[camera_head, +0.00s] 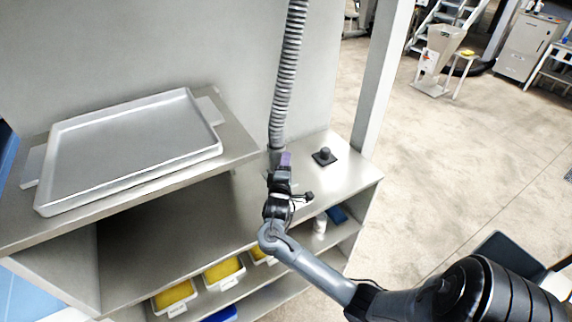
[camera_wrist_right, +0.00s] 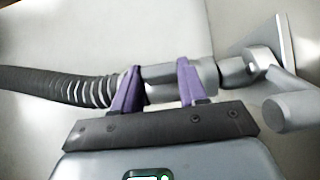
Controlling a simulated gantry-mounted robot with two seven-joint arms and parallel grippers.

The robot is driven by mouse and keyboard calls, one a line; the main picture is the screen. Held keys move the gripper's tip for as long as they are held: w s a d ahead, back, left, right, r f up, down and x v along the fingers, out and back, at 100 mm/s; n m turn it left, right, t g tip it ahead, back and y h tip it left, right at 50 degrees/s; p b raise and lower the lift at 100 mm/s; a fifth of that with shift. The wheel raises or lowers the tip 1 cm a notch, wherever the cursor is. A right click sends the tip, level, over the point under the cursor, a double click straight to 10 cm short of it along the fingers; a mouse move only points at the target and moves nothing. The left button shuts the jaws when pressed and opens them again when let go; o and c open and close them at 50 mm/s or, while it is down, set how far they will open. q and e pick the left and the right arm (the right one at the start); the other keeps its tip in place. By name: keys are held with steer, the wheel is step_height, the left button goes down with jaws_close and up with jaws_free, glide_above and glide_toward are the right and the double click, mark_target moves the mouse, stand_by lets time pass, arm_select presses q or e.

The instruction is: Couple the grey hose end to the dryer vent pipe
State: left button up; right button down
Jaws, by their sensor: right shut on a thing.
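The grey corrugated hose (camera_head: 288,75) hangs from the top of the head view down to the counter. My right gripper (camera_head: 285,160) has purple fingers and is shut around the smooth grey hose end (camera_wrist_right: 167,74), which also shows in the wrist view between the fingers (camera_wrist_right: 157,85). Right of the fingers is a dark ring (camera_wrist_right: 233,72), then a pale metal pipe fitting (camera_wrist_right: 264,60) with a flat plate and a stubby cylinder; this appears to be the vent pipe. The hose end lies close to it, roughly in line; I cannot tell whether they are joined. My left gripper is out of view.
A metal tray (camera_head: 130,145) lies on the raised shelf at left. A dark knob on a square base (camera_head: 323,156) stands on the counter right of my gripper. Yellow-filled bins (camera_head: 222,270) and a white bottle (camera_head: 320,223) sit on the shelf below.

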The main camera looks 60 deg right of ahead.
steer(key=shift+f, duration=0.1)
steer(key=shift+f, duration=0.35)
steer(key=shift+f, duration=0.25)
stand_by(0.5)
steer(key=shift+f, duration=0.5)
steer(key=shift+f, duration=0.35)
